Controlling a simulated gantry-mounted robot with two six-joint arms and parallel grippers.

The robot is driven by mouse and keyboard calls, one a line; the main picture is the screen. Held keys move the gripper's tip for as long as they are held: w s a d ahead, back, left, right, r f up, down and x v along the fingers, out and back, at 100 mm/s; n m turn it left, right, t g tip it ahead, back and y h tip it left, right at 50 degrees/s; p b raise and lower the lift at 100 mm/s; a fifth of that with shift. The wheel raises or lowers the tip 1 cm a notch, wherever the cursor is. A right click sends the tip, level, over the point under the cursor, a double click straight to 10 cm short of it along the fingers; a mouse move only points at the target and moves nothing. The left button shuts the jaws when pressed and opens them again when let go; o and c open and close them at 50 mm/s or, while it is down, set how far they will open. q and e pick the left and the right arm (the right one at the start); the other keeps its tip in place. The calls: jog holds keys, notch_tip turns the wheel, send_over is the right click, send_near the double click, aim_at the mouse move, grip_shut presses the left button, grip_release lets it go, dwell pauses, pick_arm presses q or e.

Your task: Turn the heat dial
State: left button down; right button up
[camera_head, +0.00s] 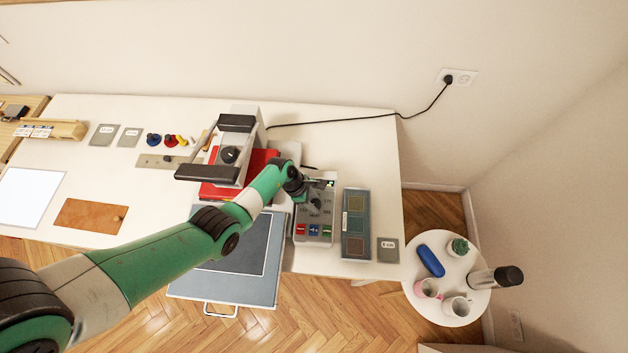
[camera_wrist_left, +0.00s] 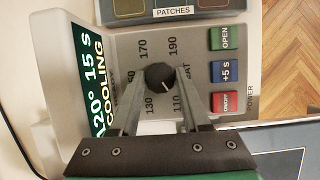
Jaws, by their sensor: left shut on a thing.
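The heat dial (camera_wrist_left: 160,77) is a round black knob on a grey control panel, ringed by numbers such as 110, 130, 170 and 190. In the wrist view my left gripper (camera_wrist_left: 160,92) has its two fingers on either side of the knob and is shut on it. The dial's white mark points toward the lower right of that view. My right gripper is not in view.
The box's display (camera_wrist_left: 92,80) reads COOLING. Its buttons include a red ON/OFF (camera_wrist_left: 224,103), a blue +5 s (camera_wrist_left: 225,71) and a green OPEN (camera_wrist_left: 225,37). A patches tray (camera_head: 356,247) lies right of the box. The heat press (camera_head: 237,150) stands to the left.

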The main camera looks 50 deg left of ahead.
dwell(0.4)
pick_arm(q)
jog(key=shift+c, duration=1.8)
grip_release()
jog(key=p+v, duration=0.5)
jog(key=v, duration=0.6)
jog(key=shift+r, duration=0.25)
jog(key=shift+s, duration=0.1)
